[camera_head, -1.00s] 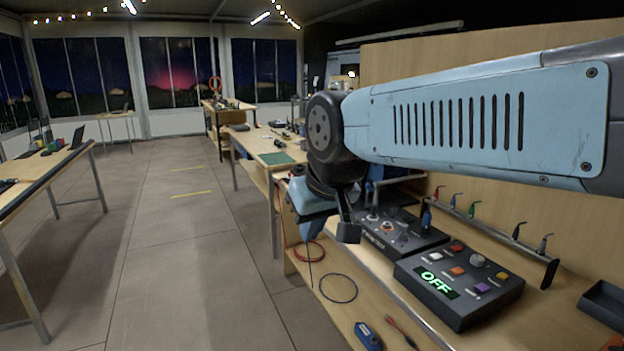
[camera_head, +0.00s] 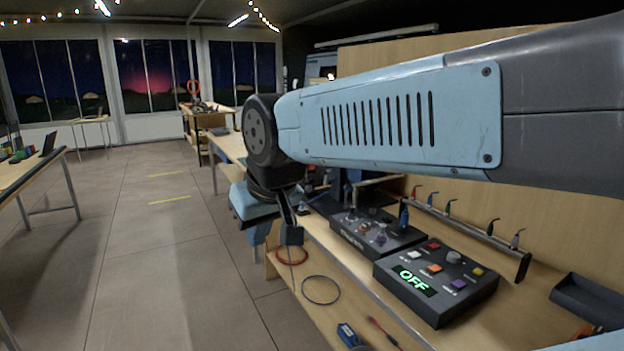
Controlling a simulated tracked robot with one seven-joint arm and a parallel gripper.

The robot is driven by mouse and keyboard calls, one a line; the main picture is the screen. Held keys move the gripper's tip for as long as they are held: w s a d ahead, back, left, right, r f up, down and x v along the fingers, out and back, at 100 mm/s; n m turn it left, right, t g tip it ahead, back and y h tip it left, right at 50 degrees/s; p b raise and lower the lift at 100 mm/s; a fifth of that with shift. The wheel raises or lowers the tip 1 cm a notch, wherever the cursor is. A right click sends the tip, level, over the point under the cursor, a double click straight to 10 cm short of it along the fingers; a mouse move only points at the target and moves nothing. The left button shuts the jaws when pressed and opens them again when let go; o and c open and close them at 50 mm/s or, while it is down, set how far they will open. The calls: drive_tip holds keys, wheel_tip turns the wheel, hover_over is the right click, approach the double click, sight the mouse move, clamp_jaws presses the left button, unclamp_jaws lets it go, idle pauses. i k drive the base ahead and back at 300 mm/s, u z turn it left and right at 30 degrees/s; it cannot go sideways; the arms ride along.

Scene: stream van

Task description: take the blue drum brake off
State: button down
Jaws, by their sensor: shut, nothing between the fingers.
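My arm reaches across the picture from the right, above the bench. At its far end my gripper (camera_head: 291,235) shows as a dark block at the end of a narrow bracket, partly hidden by the wrist; it is shut and empty, clear of the objects near it. I cannot make out which object is the blue drum brake. A blue lever-like piece (camera_head: 404,217) stands behind the panels.
The dark control panel (camera_head: 436,284) has coloured buttons and a green OFF display. A second panel (camera_head: 362,241) with knobs stands left of it. A lever rail (camera_head: 470,233) and a dark tray (camera_head: 592,301) lie behind and right. Open floor (camera_head: 165,260) lies left.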

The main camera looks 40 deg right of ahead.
sight(346, 186)
drive_tip(key=u, duration=0.05)
drive_tip(key=i, duration=2.05)
drive_tip(key=z, duration=1.95)
drive_tip(key=k, duration=0.8)
drive_tip(key=z, duration=0.25)
